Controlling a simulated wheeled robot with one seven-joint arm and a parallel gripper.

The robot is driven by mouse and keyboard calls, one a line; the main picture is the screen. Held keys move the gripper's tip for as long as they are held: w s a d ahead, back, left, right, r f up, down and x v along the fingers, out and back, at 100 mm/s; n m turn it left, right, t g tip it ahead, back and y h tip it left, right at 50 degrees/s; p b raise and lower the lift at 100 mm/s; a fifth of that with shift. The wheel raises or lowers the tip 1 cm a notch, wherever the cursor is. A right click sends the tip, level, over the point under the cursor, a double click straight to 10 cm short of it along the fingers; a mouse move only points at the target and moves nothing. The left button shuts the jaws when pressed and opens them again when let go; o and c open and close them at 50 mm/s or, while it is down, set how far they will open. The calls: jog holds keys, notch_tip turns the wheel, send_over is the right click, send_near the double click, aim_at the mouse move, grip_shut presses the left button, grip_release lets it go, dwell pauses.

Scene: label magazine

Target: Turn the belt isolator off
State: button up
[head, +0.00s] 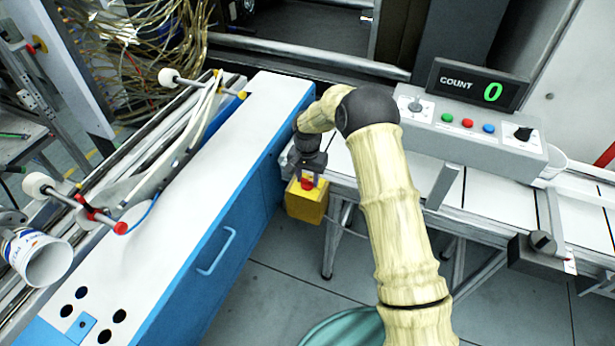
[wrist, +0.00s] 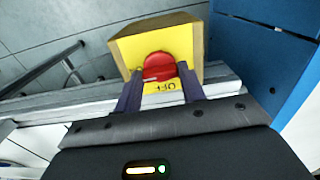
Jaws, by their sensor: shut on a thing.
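The belt isolator is a yellow box (head: 306,203) at the end of the conveyor frame, beside the blue cabinet. Its red knob (head: 307,183) faces up towards my gripper (head: 308,178). In the wrist view the yellow box (wrist: 191,41) shows the round red knob (wrist: 159,65) between the two dark fingers of my gripper (wrist: 160,82). The fingers are shut on the knob. An upside-down "OFF" label (wrist: 165,87) shows on the near side of the knob. I cannot tell clearly which way the knob points.
A white-topped blue cabinet (head: 232,170) stands close left of the isolator. The conveyor (head: 490,205) runs right, with a control box (head: 470,122) and a counter reading 0 (head: 478,84). A grey block with a dark knob (head: 542,252) is at the right.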

jog(key=shift+n, duration=0.3)
jog(key=n, duration=0.3)
jog(key=shift+r+n, duration=0.1)
jog(key=shift+n, duration=0.3)
jog(key=n, duration=0.4)
jog(key=shift+w+n, duration=0.1)
jog(key=shift+n, duration=0.2)
jog(key=n, duration=0.4)
jog(key=shift+a, duration=0.1)
jog(key=n, duration=0.4)
jog(key=shift+n+p, duration=0.3)
jog(key=shift+p, duration=0.1)
jog(key=o, duration=0.9)
jog(key=shift+c, duration=0.2)
jog(key=shift+o, duration=0.6)
